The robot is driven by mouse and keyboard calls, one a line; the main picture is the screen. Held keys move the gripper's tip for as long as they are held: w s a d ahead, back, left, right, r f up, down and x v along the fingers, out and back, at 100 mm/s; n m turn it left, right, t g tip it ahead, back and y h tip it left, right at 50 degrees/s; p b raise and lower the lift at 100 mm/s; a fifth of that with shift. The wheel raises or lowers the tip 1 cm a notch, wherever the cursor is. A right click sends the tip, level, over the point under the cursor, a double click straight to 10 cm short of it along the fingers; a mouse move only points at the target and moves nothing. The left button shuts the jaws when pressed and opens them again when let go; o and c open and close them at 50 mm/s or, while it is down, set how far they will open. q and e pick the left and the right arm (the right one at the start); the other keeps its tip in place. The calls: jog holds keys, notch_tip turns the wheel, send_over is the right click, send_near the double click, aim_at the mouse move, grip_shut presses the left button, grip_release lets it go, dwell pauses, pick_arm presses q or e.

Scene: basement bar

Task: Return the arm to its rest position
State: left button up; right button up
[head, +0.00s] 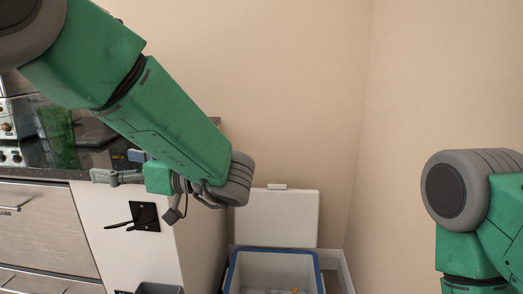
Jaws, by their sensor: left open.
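My left arm (160,115), green with grey joints, comes in from the upper left and slopes down to the middle of the head view. Its wrist is folded back, so my left gripper (105,176) points left, in front of the counter's edge. The gripper is open, and I see nothing between its fingers. Of my right arm (470,200), only a grey joint and green links show at the right edge. My right gripper is out of view.
A dark counter (60,172) with wood-fronted drawers (45,222) stands at left. A black fitting (146,216) sits on its pale panel. A blue-rimmed cooler (318,268) with a raised white lid (290,216) is at bottom centre. Bare walls lie behind.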

pick_arm(q)
jog(key=w+a+f+m+t+h+p, duration=0.1)
jog(key=f+m+t+h, duration=0.1)
jog(key=f, duration=0.4)
jog(key=w+a+f+m+t+h+p, duration=0.1)
jog(key=f+m+t+h, duration=0.2)
jog(key=f, duration=0.3)
jog(key=w+a+f+m+t+h+p, duration=0.1)
jog(key=w+f+m+t+h, duration=0.1)
jog(key=f+m, duration=0.3)
jog(key=shift+a+f+t+h, duration=0.35)
jog(key=shift+f+t+h, duration=0.15)
jog(key=shift+f+t, duration=0.2)
jog(key=s+f+m+g+h+p, duration=0.3)
jog(key=s+f+m+g+h, duration=0.35)
jog(key=s+f, duration=1.05)
jog(key=s+f+g+h, duration=0.1)
jog(key=s+g, duration=0.1)
jog(key=s, duration=0.7)
jog(key=s+f+g+h+p, duration=0.1)
jog(key=s+f+g+h, duration=0.1)
jog(key=s, duration=0.7)
jog(key=shift+d+f+g, duration=0.3)
jog(key=shift+d+g, duration=0.1)
jog(key=shift+g, duration=0.05)
jog(key=shift+h, duration=0.25)
